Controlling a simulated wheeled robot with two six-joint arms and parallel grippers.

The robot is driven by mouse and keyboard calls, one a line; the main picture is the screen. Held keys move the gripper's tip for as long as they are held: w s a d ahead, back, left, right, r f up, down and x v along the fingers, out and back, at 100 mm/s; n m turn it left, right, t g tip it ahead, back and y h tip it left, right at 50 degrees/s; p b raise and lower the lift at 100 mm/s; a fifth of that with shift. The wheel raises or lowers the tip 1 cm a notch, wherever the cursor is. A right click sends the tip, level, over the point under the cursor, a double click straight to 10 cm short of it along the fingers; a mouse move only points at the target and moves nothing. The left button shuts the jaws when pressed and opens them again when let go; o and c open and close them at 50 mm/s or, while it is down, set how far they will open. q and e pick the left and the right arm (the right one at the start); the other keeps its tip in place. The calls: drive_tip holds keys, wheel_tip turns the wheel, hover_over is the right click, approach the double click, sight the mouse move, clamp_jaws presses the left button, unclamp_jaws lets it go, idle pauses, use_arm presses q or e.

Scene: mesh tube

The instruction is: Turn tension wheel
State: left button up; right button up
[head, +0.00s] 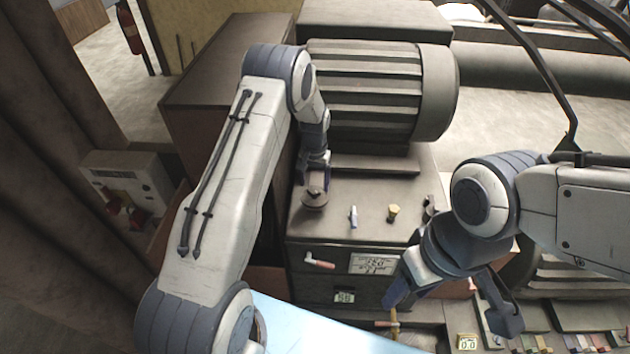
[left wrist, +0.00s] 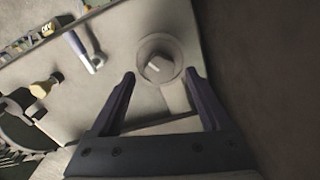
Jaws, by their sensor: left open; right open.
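The tension wheel appears to be the round grey wheel (head: 314,201) at the left end of the machine's top. It also shows in the left wrist view (left wrist: 159,59) as a pale disc with a small block-like centre. My left gripper (head: 316,178) is directly above it, pointing down. In the left wrist view its open fingers (left wrist: 159,78) stand apart, with the wheel between and just beyond the tips. I cannot tell whether they touch it.
A white lever (head: 352,216), a yellow knob (head: 392,212) and a dark knob (head: 430,207) stand right of the wheel. A red-tipped handle (head: 320,262) and a display (head: 372,263) are on the front face. A large ribbed motor (head: 375,90) stands behind.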

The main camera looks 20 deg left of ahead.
use_arm(q)
drive_tip(key=shift+f, duration=1.05)
